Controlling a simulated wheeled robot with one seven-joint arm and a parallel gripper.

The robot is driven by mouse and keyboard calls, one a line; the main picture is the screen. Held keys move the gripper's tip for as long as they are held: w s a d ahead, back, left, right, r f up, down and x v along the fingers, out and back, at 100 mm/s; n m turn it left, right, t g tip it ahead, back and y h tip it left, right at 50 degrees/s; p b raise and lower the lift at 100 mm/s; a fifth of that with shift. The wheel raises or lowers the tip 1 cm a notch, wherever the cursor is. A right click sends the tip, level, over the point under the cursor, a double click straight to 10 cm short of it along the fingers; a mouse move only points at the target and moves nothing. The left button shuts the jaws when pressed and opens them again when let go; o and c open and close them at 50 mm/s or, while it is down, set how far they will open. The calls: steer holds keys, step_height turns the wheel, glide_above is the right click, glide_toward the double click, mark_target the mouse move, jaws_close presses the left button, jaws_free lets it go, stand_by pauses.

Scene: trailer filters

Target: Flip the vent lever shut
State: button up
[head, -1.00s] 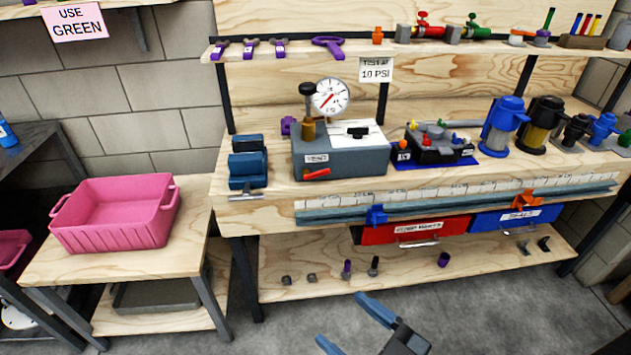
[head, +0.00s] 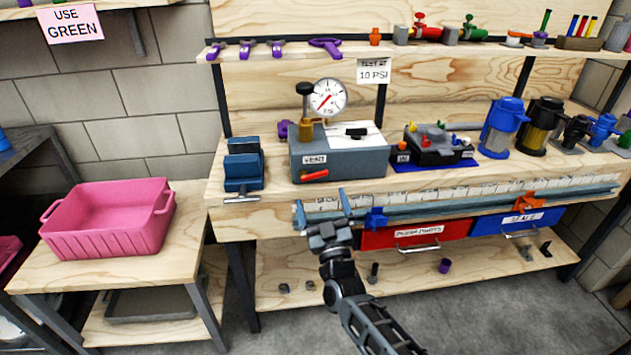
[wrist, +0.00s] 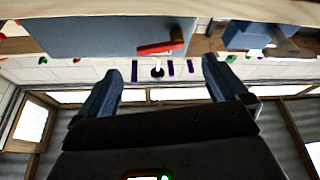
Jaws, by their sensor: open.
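The red vent lever (head: 314,176) is on the lower left of the front of the grey test box (head: 345,163), just below the "VENT" label (head: 314,160). It lies nearly level, its right end slightly higher. In the wrist view the lever (wrist: 160,47) shows red against the box (wrist: 100,35), beyond my fingers. My gripper (head: 323,211) is open and empty, fingers pointing up, in front of the bench edge and below the lever, apart from it. The blue fingers also show in the wrist view (wrist: 160,80).
A pressure gauge (head: 328,98) stands on the box. A blue vise (head: 243,165) is at its left and a black tray device (head: 437,145) at its right. A ruler rail (head: 430,198) with a blue clamp (head: 376,218) runs along the bench front. A pink bin (head: 108,220) stands at the left.

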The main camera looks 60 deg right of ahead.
mark_target(315, 178)
steer(key=x, duration=0.7)
steer(key=shift+p, duration=0.3)
steer(key=c, duration=1.1)
steer(key=shift+o, duration=0.2)
steer(key=shift+w+a+f+m+b, duration=0.1)
steer(key=shift+f+m+b, duration=0.2)
steer(key=shift+m, duration=0.4)
steer(key=shift+m+g+h, duration=0.6)
steer(key=shift+m+g, duration=0.1)
steer(key=shift+m, duration=0.8)
